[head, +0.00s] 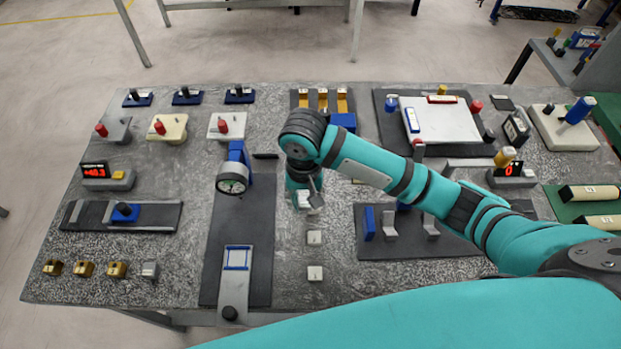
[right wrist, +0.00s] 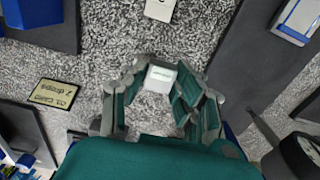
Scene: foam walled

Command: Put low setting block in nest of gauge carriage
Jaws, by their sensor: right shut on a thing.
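My right gripper (head: 308,198) points down over the table, right of the dial gauge. It is shut on a small light grey setting block (right wrist: 160,78), seen between its fingertips in the right wrist view (right wrist: 158,90). The block's label is too small to read. Two similar setting blocks, a middle one (head: 314,237) and a front one (head: 315,273), stand in a row in front of the gripper. The gauge carriage (head: 234,292) lies on a dark mat to the left, with an empty blue-edged square nest (head: 237,258). My left gripper is not in view.
The dial gauge (head: 232,180) on its blue stand rises behind the carriage, left of my gripper. A dark mat (head: 385,243) with blue and grey pieces lies to the right. Bare speckled table separates the block row from the carriage mat.

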